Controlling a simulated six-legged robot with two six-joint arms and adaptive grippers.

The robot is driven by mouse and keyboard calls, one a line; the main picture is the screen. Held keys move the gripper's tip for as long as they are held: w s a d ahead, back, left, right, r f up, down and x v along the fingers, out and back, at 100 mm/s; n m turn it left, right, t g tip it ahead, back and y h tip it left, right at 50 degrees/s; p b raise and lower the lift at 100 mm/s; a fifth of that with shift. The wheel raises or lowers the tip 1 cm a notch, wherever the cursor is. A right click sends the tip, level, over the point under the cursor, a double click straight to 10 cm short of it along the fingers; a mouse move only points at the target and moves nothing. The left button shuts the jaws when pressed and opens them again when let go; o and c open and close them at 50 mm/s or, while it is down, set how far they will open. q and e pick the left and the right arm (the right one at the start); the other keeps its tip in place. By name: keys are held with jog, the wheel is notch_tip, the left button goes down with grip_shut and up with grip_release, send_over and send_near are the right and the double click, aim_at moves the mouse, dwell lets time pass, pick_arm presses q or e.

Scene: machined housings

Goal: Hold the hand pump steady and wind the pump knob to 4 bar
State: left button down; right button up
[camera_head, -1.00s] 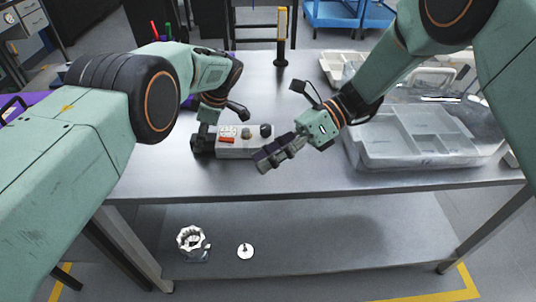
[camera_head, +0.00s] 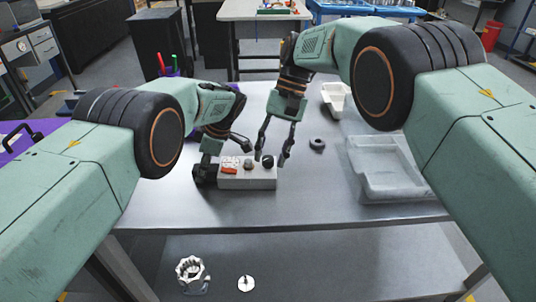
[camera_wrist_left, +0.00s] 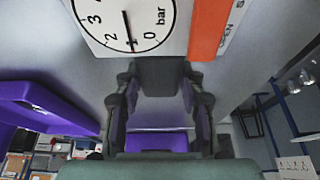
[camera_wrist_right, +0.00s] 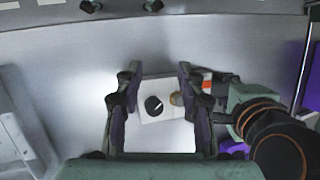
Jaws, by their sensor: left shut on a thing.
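The hand pump (camera_head: 250,182) is a pale grey box on the table, with a black knob (camera_head: 267,161) at its right end and a red-orange label near its left end. My left gripper (camera_head: 206,172) is shut on the pump's left end. In the left wrist view the gauge (camera_wrist_left: 130,22) shows its needle near the 1 of the bar scale. My right gripper (camera_head: 270,157) points down with its fingers apart around the knob's position. In the right wrist view the knob (camera_wrist_right: 153,105), with a white mark, lies between the open fingers (camera_wrist_right: 157,110); contact is not visible.
A dark ring (camera_head: 317,144) lies right of the pump. A grey tray (camera_head: 385,170) and a small pale bin (camera_head: 336,99) are further right. The lower shelf holds a metal housing (camera_head: 190,270) and a small disc part (camera_head: 246,283). The table front is clear.

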aim_at(268, 158)
jog(key=w+r+n+t+h, duration=0.3)
jog(key=w+r+n+t, duration=0.15)
jog(key=w+n, duration=0.3)
jog(key=shift+g, duration=0.25)
jog(key=f, duration=1.1)
jog(key=shift+s+a, duration=0.4)
grip_shut()
jog(key=shift+r+m, duration=0.1)
jog(key=shift+m, duration=0.55)
grip_release()
